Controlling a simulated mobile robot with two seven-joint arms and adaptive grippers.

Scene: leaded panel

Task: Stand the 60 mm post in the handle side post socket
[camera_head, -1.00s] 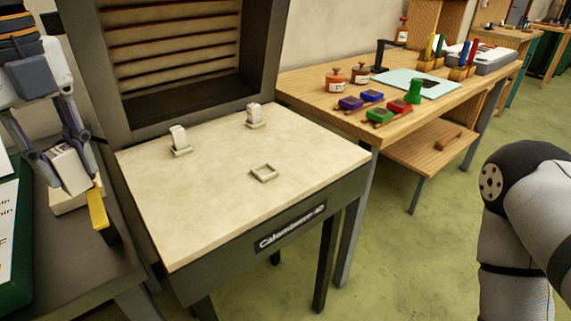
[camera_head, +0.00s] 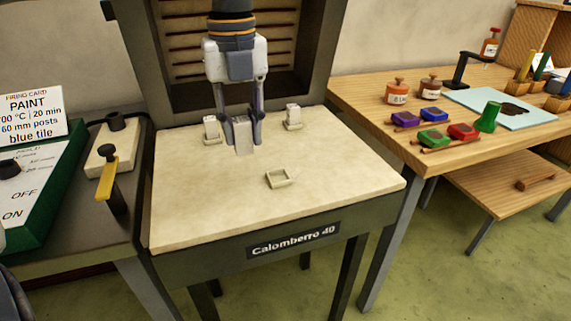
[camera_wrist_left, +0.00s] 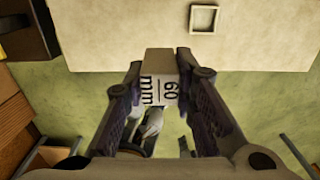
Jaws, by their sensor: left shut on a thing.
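My left gripper (camera_head: 243,148) is shut on the pale 60 mm post (camera_head: 242,137) and holds it upright above the cream slab (camera_head: 190,215). In the left wrist view the post (camera_wrist_left: 161,82) sits between the fingers (camera_wrist_left: 160,85), with "60 mm" printed on its face. An empty square socket (camera_head: 279,178) is at the slab's front middle, to the right of and nearer than the held post. It also shows in the left wrist view (camera_wrist_left: 204,18). Two posts stand in the back sockets, one left (camera_head: 211,128) and one right (camera_head: 293,116). My right gripper is out of view.
The kiln's dark frame (camera_head: 145,70) rises behind the slab. On the left are a yellow-handled lever (camera_head: 107,175), a pale block (camera_head: 97,160) and a green control box (camera_head: 55,195). A wooden table (camera_head: 385,100) with coloured boxes stands right. The slab's front is clear.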

